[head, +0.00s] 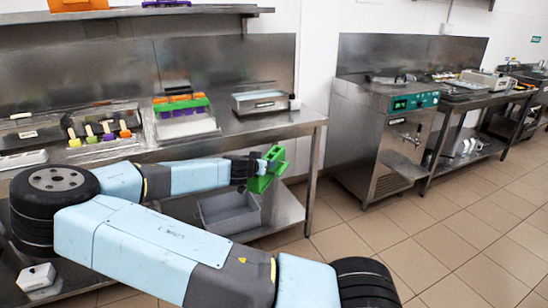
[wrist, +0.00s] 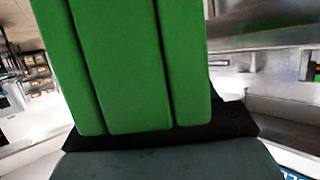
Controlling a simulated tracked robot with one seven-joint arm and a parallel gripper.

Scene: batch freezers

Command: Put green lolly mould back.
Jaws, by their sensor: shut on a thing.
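The green lolly mould (head: 260,184) is held out at the end of my arm, just off the right front part of the steel table (head: 250,127). My gripper (head: 257,166) is shut on it. In the wrist view the mould (wrist: 120,65) fills the upper middle as a ribbed green block. The dark fingers (wrist: 160,140) show below it, and their tips are hidden. A stack of orange, green and purple moulds (head: 182,117) stands on the table, left of my gripper.
A metal box (head: 260,103) stands at the table's back right. A tray of coloured lollies (head: 100,134) is left of the stack. A grey bin (head: 230,213) sits on the lower shelf. A batch freezer (head: 400,130) stands right, across open floor. An orange thing (head: 78,5) is on the wall shelf.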

